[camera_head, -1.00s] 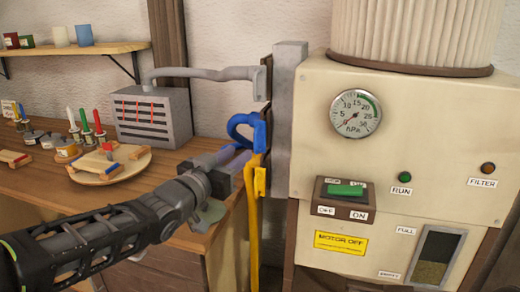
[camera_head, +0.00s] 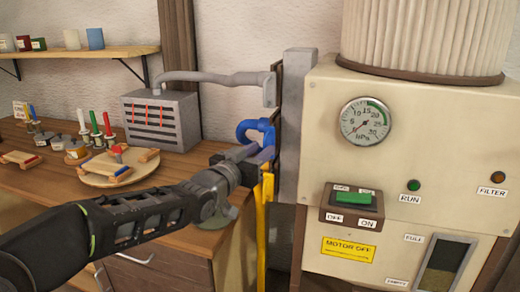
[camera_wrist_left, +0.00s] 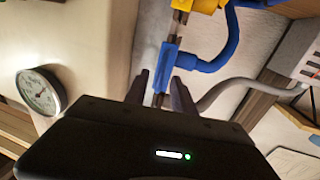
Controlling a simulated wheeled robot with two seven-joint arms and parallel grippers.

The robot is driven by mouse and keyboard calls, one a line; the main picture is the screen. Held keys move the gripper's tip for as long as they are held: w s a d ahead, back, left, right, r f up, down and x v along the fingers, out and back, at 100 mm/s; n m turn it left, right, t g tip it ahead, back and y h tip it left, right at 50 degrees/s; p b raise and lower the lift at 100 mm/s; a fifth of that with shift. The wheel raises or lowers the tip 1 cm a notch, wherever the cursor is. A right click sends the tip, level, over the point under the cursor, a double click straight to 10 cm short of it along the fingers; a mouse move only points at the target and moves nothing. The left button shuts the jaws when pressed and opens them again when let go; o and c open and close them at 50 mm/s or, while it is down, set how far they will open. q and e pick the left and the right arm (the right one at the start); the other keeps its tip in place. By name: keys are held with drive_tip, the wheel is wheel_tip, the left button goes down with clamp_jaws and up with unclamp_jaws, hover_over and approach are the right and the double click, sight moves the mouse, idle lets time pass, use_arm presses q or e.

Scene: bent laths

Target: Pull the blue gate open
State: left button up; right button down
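The blue gate (camera_head: 256,126), with its bent blue loop, sits on a grey post beside the machine, above a yellow gate (camera_head: 265,205). In the left wrist view, the blue gate (camera_wrist_left: 166,62) shows as a short blue block with a blue tube curving off to the right. My left gripper (camera_head: 262,151) is at the blue gate in the head view. In the wrist view its two fingers (camera_wrist_left: 162,82) stand apart, one on each side of the blue block's near end. Contact cannot be made out. My right gripper is not in view.
A grey pipe (camera_head: 215,78) runs from a grey box (camera_head: 160,121) to above the blue gate. The machine panel (camera_head: 400,100) with a gauge stands to the right. A wooden bench (camera_head: 190,170) with a round board and several small items lies left.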

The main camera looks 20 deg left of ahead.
use_arm(q)
drive_tip(key=shift+w, duration=0.2)
drive_tip(key=shift+c, duration=0.2)
clamp_jaws()
idle(1.2)
